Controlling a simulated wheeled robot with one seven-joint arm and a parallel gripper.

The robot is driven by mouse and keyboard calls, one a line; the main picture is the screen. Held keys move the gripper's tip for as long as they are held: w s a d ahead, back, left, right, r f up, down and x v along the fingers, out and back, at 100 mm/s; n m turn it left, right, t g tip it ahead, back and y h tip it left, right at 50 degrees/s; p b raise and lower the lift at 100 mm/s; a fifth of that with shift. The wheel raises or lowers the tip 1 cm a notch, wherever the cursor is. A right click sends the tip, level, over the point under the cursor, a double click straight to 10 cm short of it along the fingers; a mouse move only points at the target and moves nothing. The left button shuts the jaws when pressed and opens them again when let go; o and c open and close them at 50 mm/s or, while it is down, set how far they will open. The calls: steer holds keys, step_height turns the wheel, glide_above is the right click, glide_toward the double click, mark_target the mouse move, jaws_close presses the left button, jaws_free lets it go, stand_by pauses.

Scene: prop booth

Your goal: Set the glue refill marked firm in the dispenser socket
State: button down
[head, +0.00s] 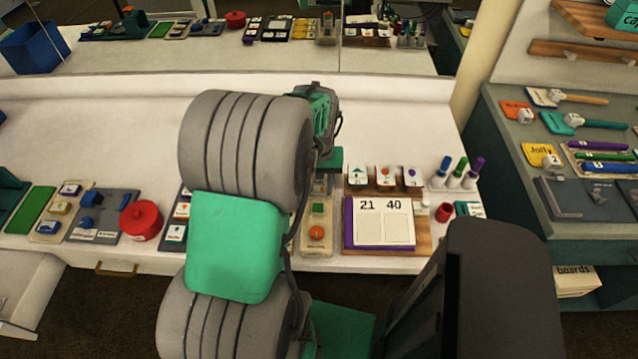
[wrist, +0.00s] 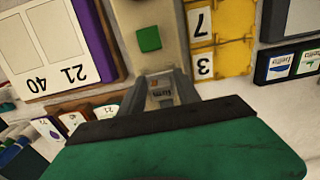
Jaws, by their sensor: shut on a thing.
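A small block with a label that seems to read firm (wrist: 161,94) shows upside down in the wrist view, just beyond the dark edge of my gripper's green body. I take it for the glue refill my gripper is shut on.
A purple-edged number board (head: 347,222) reading 21 40 stands right of the beige base, with a card rack behind it and upright markers (head: 462,172) beyond. A red pot (head: 141,220) stands to the left. The bench behind is clear up to the mirror.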

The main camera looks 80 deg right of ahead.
steer(key=c, duration=0.8)
jaws_free()
step_height(320, 180, up, 8)
steer(key=shift+f+b, duration=0.1)
steer(key=shift+b, duration=0.2)
